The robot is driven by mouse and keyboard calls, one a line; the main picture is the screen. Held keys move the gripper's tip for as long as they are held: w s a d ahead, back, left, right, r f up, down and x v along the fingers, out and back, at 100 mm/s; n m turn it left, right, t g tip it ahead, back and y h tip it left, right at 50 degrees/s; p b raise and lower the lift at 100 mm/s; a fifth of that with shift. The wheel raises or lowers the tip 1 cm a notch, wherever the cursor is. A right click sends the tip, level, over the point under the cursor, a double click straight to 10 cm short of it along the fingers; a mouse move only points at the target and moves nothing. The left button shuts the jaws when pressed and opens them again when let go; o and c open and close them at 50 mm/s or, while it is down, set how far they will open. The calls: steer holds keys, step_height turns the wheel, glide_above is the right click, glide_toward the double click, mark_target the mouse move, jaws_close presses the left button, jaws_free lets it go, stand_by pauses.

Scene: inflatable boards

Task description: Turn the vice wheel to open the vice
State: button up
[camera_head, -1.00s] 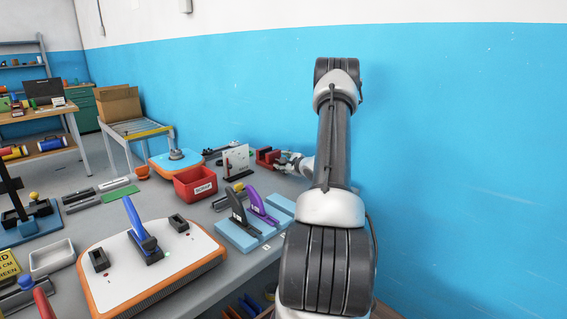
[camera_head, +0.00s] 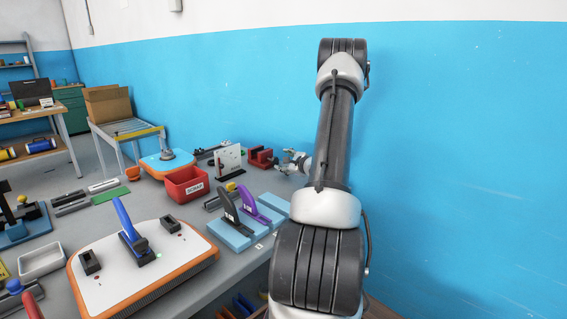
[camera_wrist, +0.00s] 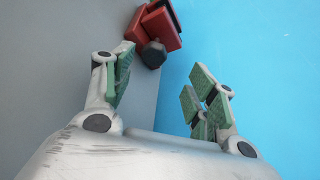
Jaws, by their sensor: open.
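The red vice (camera_head: 260,156) sits on the far end of the grey bench, close to the blue wall. In the wrist view the vice (camera_wrist: 161,24) is at the top, with a dark rounded wheel (camera_wrist: 153,54) at its near end. My gripper (camera_head: 292,160) is to the right of the vice, apart from it. In the wrist view my gripper (camera_wrist: 158,85) has its green-padded fingers spread wide, with nothing between them. The wheel lies beyond the left finger's tip and is not between the fingers.
A red bin (camera_head: 186,186), a white upright panel (camera_head: 229,160) and blue blocks with dark and purple levers (camera_head: 250,197) stand on the bench left of my arm. A white and orange inflatable board (camera_head: 150,285) lies nearer. The blue wall (camera_head: 460,130) is close on the right.

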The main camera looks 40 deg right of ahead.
steer(key=shift+s+a+r, duration=0.1)
steer(key=shift+s+r, duration=0.05)
steer(key=shift+s, duration=0.15)
steer(key=v, duration=1.2)
